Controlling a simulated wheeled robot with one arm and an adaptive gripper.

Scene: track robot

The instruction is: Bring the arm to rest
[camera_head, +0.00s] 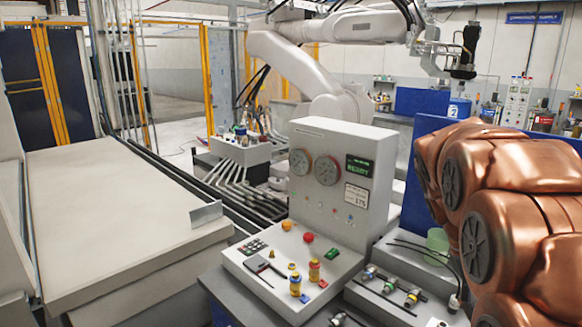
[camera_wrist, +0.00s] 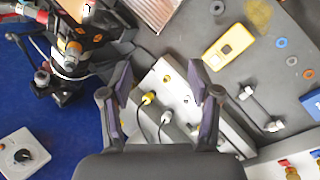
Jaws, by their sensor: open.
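My gripper (camera_wrist: 160,74) shows in the wrist view with its two dark fingers spread apart and nothing between them. Below it is a pale grey block (camera_wrist: 158,88) with cables plugged in. I cannot tell how far the fingertips are above it. My copper-coloured arm (camera_head: 500,195) fills the right side of the head view, bent close to the camera. My gripper is outside the head view.
A grey control console (camera_head: 335,185) with gauges stands mid-view. A pale bench (camera_head: 95,205) is at left, a white robot arm (camera_head: 300,60) behind. The wrist view shows a yellow device (camera_wrist: 229,46), a black cabled mechanism (camera_wrist: 75,45) and a grey knob box (camera_wrist: 22,154).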

